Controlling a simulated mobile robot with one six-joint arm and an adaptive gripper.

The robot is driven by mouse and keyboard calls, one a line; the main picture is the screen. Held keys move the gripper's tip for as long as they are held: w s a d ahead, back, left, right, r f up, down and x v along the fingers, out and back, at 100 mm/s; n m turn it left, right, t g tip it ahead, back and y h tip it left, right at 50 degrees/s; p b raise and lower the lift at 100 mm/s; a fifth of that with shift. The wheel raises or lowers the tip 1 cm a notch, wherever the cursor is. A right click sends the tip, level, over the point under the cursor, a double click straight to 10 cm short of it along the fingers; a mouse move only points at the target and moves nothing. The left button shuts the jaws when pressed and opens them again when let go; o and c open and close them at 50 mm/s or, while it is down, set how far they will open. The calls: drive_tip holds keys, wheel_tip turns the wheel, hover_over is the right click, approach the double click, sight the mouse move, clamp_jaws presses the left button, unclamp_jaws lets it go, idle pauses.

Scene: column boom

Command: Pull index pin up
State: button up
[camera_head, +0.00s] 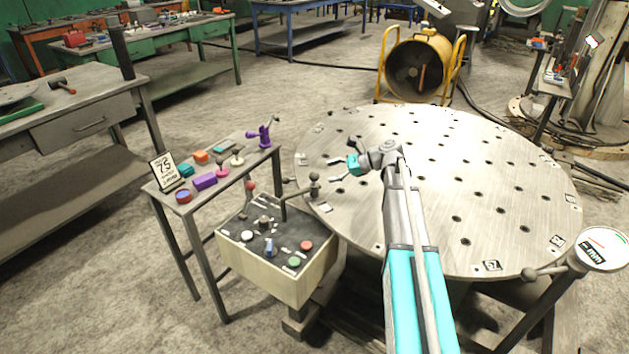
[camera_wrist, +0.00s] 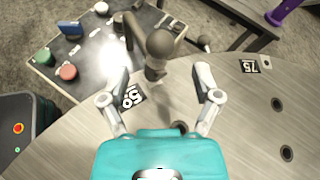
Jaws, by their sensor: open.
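A grey index pin with a ball knob (camera_head: 314,177) stands at the left edge of the round table (camera_head: 470,235). In the wrist view its ball knob (camera_wrist: 160,44) shows beyond the fingertips, roughly centred between them, with a short stem below it. A grey bar runs from it toward the control box. My gripper (camera_head: 336,168) is over the table's left edge, just right of the knob. It also shows in the wrist view (camera_wrist: 163,76), with its two fingers spread and nothing between them. I cannot tell the exact gap between fingers and knob.
A control box (camera_head: 275,275) with coloured buttons and a lever stands left of the round table. A narrow side table (camera_head: 268,158) with small coloured parts and a purple clamp (camera_head: 262,133) stands behind it. A round gauge (camera_head: 603,248) rises at the right. The tabletop is mostly clear.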

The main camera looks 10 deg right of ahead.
sight(314, 176)
drive_tip(key=shift+b+x, duration=0.9)
drive_tip(key=shift+x, duration=2.1)
drive_tip(key=shift+r, duration=0.1)
clamp_jaws()
